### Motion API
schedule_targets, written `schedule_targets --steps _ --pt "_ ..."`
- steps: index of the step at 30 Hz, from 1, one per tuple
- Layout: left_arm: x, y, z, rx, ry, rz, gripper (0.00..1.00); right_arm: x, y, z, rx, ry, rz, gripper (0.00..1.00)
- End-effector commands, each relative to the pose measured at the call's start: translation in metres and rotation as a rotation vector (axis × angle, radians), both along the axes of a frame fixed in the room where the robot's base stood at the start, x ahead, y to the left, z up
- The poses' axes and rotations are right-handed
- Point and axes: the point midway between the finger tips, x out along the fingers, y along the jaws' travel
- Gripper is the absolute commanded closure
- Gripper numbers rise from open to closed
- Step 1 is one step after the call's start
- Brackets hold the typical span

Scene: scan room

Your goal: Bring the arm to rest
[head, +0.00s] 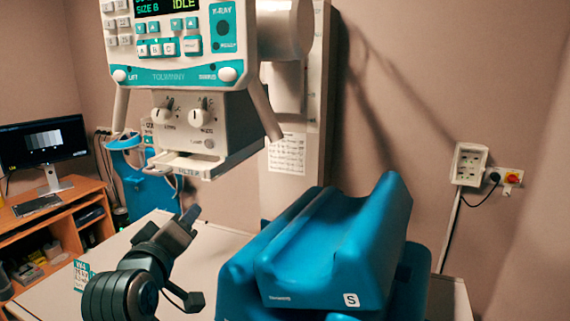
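My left arm comes up from the lower left, and its gripper (188,219) is over the pale table (222,243), below the X-ray head. The fingers look dark and seem to hold nothing; I cannot tell whether they are open or shut. My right gripper is not in view. The white and teal X-ray head (177,75) hangs at the upper centre, its display reading "IDLE". It has two knobs and a tray-like filter slot (187,163) on its lower part.
Blue moulded cushions (335,255), one marked "S", are stacked on the table right of my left gripper. A desk with a monitor (43,141) stands at the left. A wall box (468,164) and a red knob (511,178) are at the right.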

Motion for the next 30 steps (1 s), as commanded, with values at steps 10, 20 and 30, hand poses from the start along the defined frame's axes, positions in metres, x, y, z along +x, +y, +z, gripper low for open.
schedule_targets --steps 10,20,30 --pt "-0.069 0.028 -0.211 0.345 0.477 -0.083 0.45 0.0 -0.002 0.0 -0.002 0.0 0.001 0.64" --pt "-0.193 0.052 -0.347 0.613 0.871 -0.285 0.45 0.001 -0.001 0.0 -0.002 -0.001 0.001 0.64" --pt "-0.292 0.066 -0.402 0.754 1.101 -0.471 0.45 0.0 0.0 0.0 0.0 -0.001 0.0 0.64"
